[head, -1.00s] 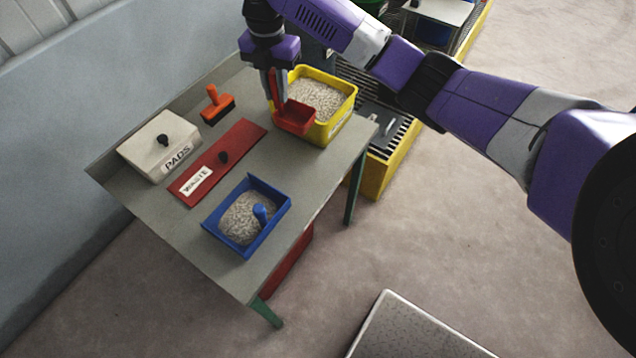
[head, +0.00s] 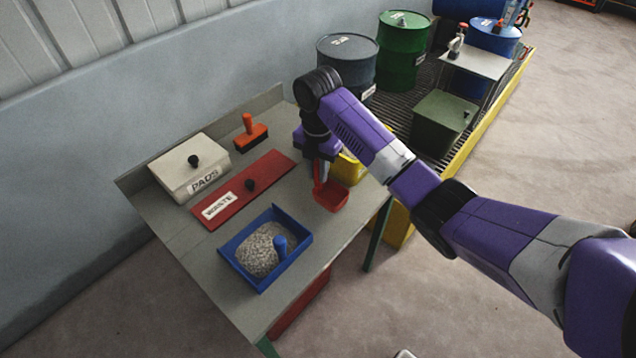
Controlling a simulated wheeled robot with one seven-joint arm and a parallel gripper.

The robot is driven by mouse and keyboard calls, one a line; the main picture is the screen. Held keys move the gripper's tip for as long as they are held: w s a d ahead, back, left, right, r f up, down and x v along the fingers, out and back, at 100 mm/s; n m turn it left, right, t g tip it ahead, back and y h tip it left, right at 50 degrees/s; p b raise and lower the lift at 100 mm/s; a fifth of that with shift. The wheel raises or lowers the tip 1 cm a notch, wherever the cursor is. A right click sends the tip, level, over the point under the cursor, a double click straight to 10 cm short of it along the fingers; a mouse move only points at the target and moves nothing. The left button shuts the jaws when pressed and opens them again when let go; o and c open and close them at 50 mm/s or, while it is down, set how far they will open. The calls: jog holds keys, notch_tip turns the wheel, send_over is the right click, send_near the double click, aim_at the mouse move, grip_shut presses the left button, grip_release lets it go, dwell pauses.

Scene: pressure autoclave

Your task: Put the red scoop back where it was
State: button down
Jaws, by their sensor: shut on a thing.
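The red scoop (head: 331,198) is in my gripper (head: 320,168), which is shut on its upright handle. The scoop's pan hangs low at the right part of the grey table (head: 217,262), in front of the yellow bin (head: 349,170). I cannot tell whether the pan touches the tabletop. The yellow bin is mostly hidden behind my gripper and arm, and its contents do not show now.
A blue tray (head: 300,251) of granules with a blue-handled tool (head: 280,246) stands at the front. The red WASTE lid (head: 268,178), white PADS box (head: 178,175) and orange brush (head: 251,133) lie behind. Drums (head: 403,55) stand beyond on a grated pallet.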

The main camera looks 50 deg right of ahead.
aim_at(318, 183)
jog(key=shift+f, duration=2.2)
jog(key=shift+f, duration=0.15)
jog(key=c, duration=1.3)
grip_release()
notch_tip(318, 183, up, 12)
jog(key=shift+r+p, duration=0.2)
jog(key=shift+p, duration=0.35)
